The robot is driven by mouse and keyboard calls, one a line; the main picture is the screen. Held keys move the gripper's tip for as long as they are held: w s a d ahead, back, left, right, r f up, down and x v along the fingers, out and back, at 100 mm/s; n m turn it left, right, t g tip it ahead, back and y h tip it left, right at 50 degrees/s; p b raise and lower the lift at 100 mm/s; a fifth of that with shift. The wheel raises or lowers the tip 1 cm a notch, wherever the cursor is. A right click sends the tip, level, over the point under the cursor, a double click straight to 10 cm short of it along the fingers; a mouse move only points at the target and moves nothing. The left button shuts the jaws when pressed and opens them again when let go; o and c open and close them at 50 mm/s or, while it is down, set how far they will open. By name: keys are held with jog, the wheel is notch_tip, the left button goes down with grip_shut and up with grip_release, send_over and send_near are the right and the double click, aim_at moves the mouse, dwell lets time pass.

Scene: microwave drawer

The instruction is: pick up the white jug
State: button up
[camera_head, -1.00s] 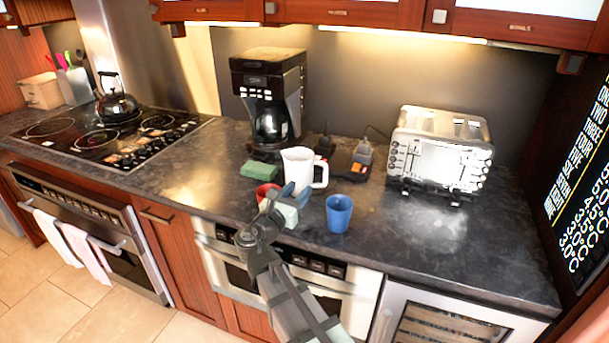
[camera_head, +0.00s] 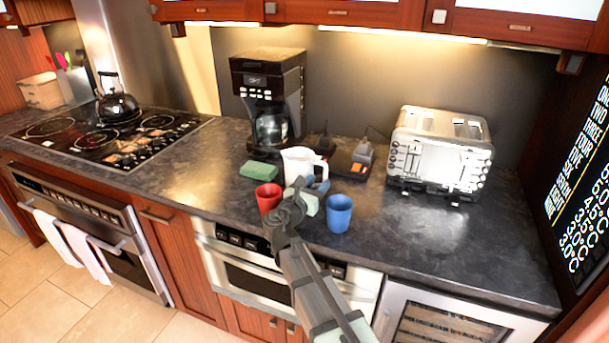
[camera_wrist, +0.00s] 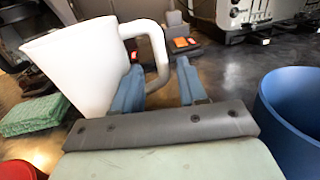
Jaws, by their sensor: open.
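The white jug (camera_head: 298,160) stands on the dark counter in front of the coffee maker. In the head view my arm hides its lower part. In the wrist view the jug (camera_wrist: 75,65) is at the upper left, with its handle (camera_wrist: 160,55) toward the right. My gripper (camera_head: 310,184) is low over the counter at the jug's near side. In the wrist view my gripper (camera_wrist: 158,84) has its two blue fingers apart, and the handle shows in the gap between them. I cannot tell whether the fingers touch the handle or jug.
A red cup (camera_head: 268,197) stands close left of my gripper and a blue cup (camera_head: 339,212) close right. A green sponge (camera_head: 259,171) lies left of the jug. The coffee maker (camera_head: 268,95) and toaster (camera_head: 440,150) stand behind. The front right counter is clear.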

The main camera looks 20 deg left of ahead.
aim_at(324, 178)
jog(key=shift+w+d+f, duration=0.1)
jog(key=shift+w+d, duration=0.05)
jog(key=shift+w, duration=0.7)
jog(key=shift+w+d+f, duration=0.1)
jog(key=shift+w+d, duration=0.1)
jog(key=shift+w, duration=0.65)
jog(key=shift+w+d, duration=0.15)
jog(key=shift+w, duration=0.7)
grip_shut()
